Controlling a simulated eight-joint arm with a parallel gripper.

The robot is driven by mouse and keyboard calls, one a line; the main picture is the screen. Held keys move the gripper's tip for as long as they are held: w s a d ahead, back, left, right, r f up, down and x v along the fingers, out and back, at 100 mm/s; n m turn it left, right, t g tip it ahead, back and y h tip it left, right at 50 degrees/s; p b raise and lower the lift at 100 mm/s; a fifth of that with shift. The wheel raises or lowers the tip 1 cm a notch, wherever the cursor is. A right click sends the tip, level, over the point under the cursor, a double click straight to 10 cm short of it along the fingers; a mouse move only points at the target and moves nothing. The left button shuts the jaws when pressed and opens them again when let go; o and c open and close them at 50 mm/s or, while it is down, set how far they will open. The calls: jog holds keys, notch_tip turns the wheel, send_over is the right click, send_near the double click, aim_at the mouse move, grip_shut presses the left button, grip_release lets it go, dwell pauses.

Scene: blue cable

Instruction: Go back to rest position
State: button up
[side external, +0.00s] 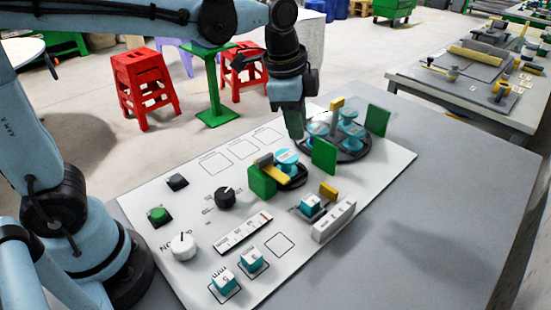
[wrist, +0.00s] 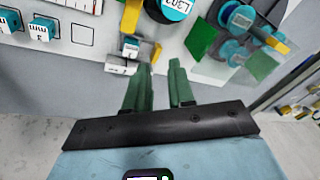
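My gripper (side external: 294,132) hangs pointing down over the back part of the white panel (side external: 200,200), close to the round dark fixtures, in the side view. In the wrist view its two green fingers (wrist: 159,68) stand apart with a clear gap and nothing between them. I cannot tell the exact height of the fingertips above the panel. No cable shows clearly in either view.
The panel carries a large round fixture (side external: 360,154) with green plates and teal-and-white parts, a smaller one (side external: 298,182), a black knob (side external: 225,198), a white knob (side external: 183,246) and teal blocks (side external: 224,282). Grey table (side external: 440,230) is clear at right. Red stools (side external: 146,86) stand behind.

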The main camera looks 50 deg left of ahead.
jog(key=s+a+f+n+t, duration=0.3)
jog(key=s+a+n, duration=0.5)
jog(key=n, duration=0.3)
jog(key=shift+s+f+t+y, duration=0.3)
jog(key=shift+s+t, duration=0.5)
